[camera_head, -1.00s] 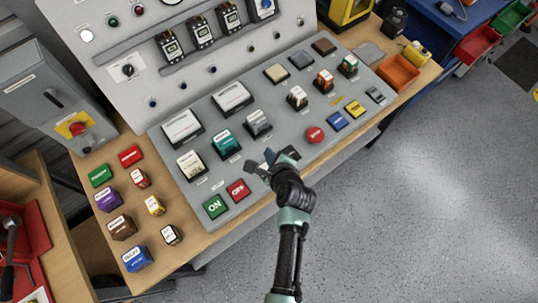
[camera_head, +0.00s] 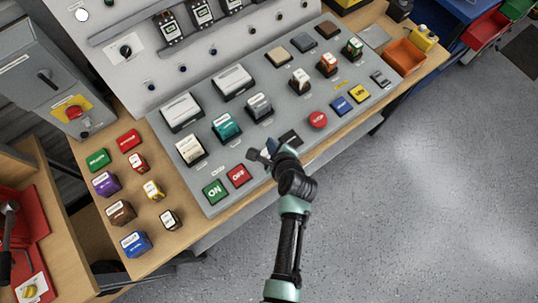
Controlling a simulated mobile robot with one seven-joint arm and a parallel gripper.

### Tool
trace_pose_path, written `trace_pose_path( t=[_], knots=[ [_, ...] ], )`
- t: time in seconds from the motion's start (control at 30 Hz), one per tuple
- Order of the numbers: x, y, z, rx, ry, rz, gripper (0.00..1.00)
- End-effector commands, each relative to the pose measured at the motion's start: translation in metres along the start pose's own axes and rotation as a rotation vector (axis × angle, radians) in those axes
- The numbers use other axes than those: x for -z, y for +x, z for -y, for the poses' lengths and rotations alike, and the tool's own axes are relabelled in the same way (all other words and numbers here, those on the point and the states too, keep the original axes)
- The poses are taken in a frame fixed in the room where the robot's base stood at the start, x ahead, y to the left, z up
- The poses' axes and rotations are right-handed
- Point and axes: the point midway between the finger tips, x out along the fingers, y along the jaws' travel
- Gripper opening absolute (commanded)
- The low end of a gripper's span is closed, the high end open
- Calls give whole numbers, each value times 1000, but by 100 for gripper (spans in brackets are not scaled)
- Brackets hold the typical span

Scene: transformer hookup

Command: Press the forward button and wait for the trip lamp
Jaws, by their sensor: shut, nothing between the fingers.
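My gripper (camera_head: 262,153) is shut and empty at the front part of the sloping grey control panel (camera_head: 262,172). It is just left of a black button (camera_head: 290,138) and right of the red OFF button (camera_head: 238,174). I cannot tell whether the fingertips touch the panel. The green ON button (camera_head: 215,191) is further left. A round red button (camera_head: 318,119), a blue button (camera_head: 341,105) and a yellow button (camera_head: 359,93) are to the right. Their labels are too small to read, so I cannot tell which is forward. A white lamp (camera_head: 82,15) is on the upright panel; no trip lamp is identifiable.
Several coloured blocks, including a blue one (camera_head: 135,243), lie on the wooden bench at left. An orange bin (camera_head: 403,57) is at the bench's right end. The floor in front is clear.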

Motion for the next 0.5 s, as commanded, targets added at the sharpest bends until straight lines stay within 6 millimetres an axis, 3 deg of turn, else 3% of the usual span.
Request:
trace_pose_path(
  t=[0.2,0.5],
  knots=[
    [20,27,-20,0,0,0,0],
    [30,41,-30,1,1,0,0]
  ],
)
